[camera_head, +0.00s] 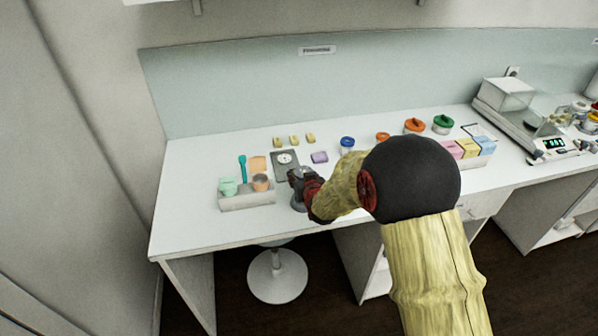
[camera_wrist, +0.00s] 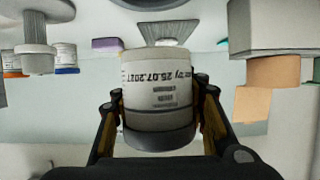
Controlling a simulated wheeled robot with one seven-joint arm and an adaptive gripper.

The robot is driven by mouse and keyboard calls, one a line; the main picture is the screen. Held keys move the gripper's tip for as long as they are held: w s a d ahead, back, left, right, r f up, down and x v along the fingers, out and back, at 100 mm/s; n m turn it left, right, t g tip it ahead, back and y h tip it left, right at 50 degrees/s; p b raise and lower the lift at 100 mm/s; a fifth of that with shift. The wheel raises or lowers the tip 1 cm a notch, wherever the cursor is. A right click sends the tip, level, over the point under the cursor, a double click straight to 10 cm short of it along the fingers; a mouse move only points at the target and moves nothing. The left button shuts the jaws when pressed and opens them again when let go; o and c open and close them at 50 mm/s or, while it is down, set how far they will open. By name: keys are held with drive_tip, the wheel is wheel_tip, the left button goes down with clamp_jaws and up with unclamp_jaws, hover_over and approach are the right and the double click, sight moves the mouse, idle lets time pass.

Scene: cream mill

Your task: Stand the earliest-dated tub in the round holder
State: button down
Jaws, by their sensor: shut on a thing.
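My gripper (camera_head: 302,188) is shut on a white tub (camera_wrist: 160,80) with a dark grey band, near the front of the desk. In the wrist view, which looks upside down, the tub sits between both fingers. Its label carries an inverted date that seems to read 25.07.2027. A grey plate with a white round disc (camera_head: 285,158) lies just behind the gripper; I cannot tell whether it is the round holder. Other tubs stand to the right: blue-lidded (camera_head: 347,143), orange-lidded (camera_head: 414,126) and green-lidded (camera_head: 443,124). Their dates are too small to read.
A white tray (camera_head: 247,203) with small containers stands left of the gripper. A peach sheet (camera_head: 258,164), teal tool (camera_head: 242,167), yellow blocks (camera_head: 294,140) and a purple block (camera_head: 319,157) lie nearby. Coloured boxes (camera_head: 467,148) and a balance (camera_head: 520,125) are right. The front left desk is clear.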

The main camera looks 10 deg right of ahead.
drive_tip(key=shift+f+b, duration=0.8)
drive_tip(key=shift+f, duration=1.1)
drive_tip(key=shift+f+b, duration=0.45)
drive_tip(key=shift+f+b, duration=0.95)
drive_tip(key=shift+b, duration=0.95)
idle(1.2)
